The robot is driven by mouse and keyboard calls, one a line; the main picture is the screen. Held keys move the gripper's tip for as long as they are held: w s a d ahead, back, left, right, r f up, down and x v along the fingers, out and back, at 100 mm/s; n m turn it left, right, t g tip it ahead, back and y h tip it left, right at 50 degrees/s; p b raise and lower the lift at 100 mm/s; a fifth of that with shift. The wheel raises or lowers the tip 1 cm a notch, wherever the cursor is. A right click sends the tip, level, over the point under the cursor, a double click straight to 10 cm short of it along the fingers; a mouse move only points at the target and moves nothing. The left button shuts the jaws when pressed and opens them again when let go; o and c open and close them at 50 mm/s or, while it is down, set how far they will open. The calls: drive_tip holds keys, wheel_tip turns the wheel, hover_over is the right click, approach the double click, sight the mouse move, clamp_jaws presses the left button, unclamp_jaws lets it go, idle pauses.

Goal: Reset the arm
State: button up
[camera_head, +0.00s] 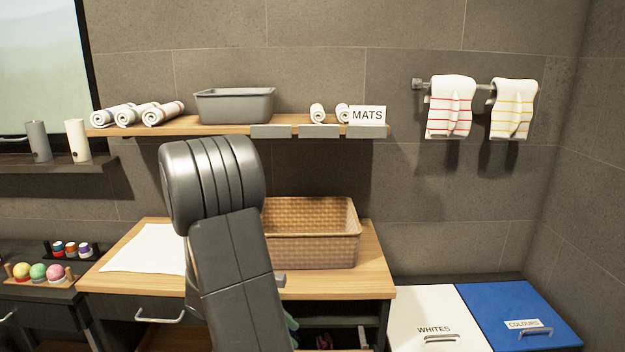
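My arm (238,270) rises from the bottom of the head view, a little left of the middle, in front of the wooden vanity top (330,285). Its thick rounded joint (212,185) is at the top, just below the wall shelf in the picture. The arm covers part of the vanity top and the left side of a woven basket (312,245). My gripper and its fingertips do not show, so I cannot see whether it holds anything.
The wall shelf (225,129) bears rolled towels (163,113), a grey bin (235,105) and a MATS sign (367,115). A white sheet (147,248) lies on the vanity. Striped towels (450,106) hang at right above white (430,310) and blue (515,310) lids.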

sight(316, 351)
drive_tip(key=b+x, duration=0.1)
drive_tip(key=x, duration=0.6)
drive_tip(key=shift+f, duration=0.15)
drive_tip(key=shift+d+r+p, duration=0.15)
drive_tip(key=shift+r+p, duration=0.2)
drive_tip(key=shift+p, duration=0.05)
drive_tip(key=shift+r+p, duration=0.5)
drive_tip(key=shift+r, duration=0.15)
drive_tip(key=shift+f, duration=0.1)
